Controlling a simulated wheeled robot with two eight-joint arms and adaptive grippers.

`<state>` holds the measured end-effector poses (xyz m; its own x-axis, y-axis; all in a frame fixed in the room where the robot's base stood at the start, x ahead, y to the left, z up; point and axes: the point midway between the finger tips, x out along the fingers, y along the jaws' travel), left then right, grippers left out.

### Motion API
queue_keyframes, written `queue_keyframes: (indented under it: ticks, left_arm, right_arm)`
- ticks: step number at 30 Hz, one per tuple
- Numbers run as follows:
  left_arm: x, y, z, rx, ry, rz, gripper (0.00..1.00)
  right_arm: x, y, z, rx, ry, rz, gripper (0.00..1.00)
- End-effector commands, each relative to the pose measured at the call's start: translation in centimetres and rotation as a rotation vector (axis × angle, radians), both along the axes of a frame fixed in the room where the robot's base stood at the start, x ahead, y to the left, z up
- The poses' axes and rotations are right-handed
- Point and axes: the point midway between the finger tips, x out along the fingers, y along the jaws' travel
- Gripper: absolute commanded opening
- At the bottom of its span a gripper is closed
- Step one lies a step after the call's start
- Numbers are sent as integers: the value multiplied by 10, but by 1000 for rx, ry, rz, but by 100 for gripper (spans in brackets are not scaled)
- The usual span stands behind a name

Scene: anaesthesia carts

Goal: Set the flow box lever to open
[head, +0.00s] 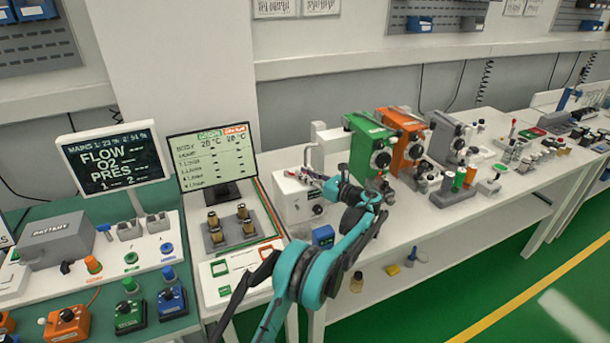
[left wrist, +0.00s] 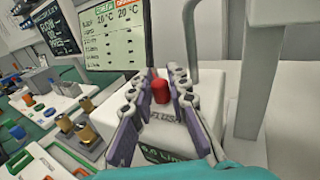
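The flow box is a white box (head: 291,203) on the white bench, right of the screen; its top and front also show in the left wrist view (left wrist: 200,108). A red lever knob (left wrist: 160,90) stands at the top of the box, upright as far as I can tell. My left gripper (head: 314,178) is over the box; its two fingers (left wrist: 163,84) stand apart on either side of the red knob, with visible gaps. Contact cannot be made out. The lever's stem is mostly hidden by the fingers and the box label is partly covered. My right gripper is out of view.
A screen (head: 212,158) and a grey block with brass posts (head: 229,232) stand left of the box. Green (head: 367,150) and orange (head: 404,146) vaporizer-like units stand to its right. A blue block (head: 323,236) sits in front. A white post (left wrist: 262,70) rises close by.

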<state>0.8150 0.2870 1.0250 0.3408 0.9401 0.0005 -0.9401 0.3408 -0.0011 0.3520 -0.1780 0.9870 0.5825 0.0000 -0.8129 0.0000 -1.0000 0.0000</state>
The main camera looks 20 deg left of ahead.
Motion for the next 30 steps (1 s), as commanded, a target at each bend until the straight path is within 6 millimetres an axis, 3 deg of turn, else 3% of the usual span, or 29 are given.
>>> queue_keyframes:
  ticks: [2, 14, 24, 30]
  left_arm:
    - [0, 0, -1, -3, 0, 0, 37]
    - [-3, -8, 0, -1, 0, -1, 37]
    - [-26, -74, -1, -1, 0, -3, 37]
    - [-37, -104, -1, -2, 1, -2, 37]
  right_arm:
    - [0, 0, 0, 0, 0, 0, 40]
    - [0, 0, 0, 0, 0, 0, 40]
    - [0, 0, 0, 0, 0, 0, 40]
    - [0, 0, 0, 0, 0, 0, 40]
